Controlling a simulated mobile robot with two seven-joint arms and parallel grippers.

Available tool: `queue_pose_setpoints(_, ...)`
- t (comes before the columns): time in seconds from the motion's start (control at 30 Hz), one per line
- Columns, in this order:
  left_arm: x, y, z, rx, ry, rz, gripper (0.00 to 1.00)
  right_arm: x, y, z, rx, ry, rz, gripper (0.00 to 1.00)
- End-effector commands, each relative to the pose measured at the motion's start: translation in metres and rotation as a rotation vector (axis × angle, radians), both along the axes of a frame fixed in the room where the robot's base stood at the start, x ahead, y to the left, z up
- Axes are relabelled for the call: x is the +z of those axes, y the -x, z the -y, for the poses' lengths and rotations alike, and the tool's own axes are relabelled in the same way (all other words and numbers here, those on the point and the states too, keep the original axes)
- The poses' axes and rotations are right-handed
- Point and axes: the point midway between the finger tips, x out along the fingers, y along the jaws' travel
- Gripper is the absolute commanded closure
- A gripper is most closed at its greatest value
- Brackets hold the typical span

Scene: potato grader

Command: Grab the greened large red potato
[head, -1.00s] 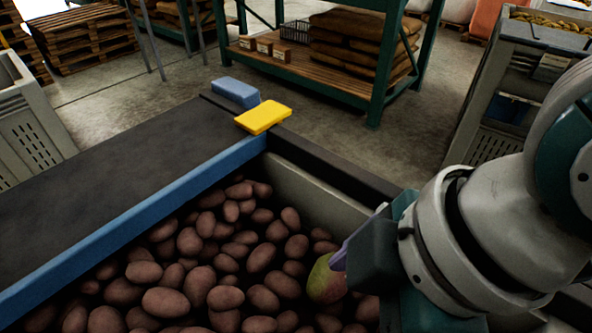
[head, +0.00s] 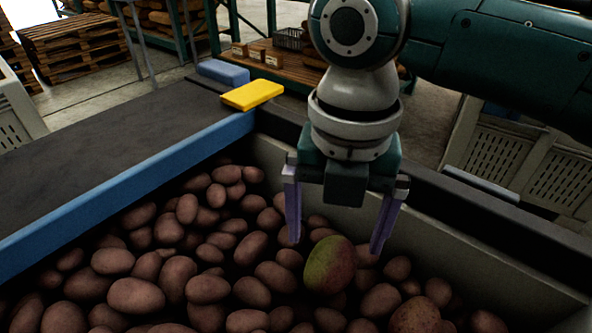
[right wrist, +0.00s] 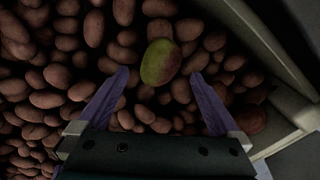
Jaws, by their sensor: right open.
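The greened large red potato (head: 330,265) lies on top of the pile of red potatoes, its left side green and its right side reddish. It also shows in the right wrist view (right wrist: 160,62), ahead of and between the fingertips. My right gripper (head: 338,243) is open and empty, pointing down above and just behind the greened potato, with its purple fingers spread wider than the potato. The fingers also show in the right wrist view (right wrist: 163,75), apart from the greened potato. My left gripper is not in view.
Many plain red potatoes (head: 136,295) surround it in the bin, whose pale wall (head: 450,240) runs close behind my right gripper. A dark belt with a blue edge (head: 130,190) lies left. A yellow block (head: 252,94) and a blue block (head: 223,72) sit at its far end.

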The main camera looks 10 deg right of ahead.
Motion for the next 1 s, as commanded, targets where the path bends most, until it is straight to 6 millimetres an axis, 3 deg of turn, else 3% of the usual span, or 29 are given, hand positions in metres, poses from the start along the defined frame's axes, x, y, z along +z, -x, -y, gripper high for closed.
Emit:
queue_pose_setpoints(0.3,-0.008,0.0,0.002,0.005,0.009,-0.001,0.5,-0.046,0.003,0.0,0.0,0.001,-0.003,0.0)
queue_pose_setpoints(0.57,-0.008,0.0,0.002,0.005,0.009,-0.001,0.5,-0.049,0.003,0.001,0.0,0.001,0.0,0.0)
queue_pose_setpoints(1.0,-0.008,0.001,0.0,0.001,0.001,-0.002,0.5,-0.049,0.003,0.001,-0.001,0.001,0.0,0.48)
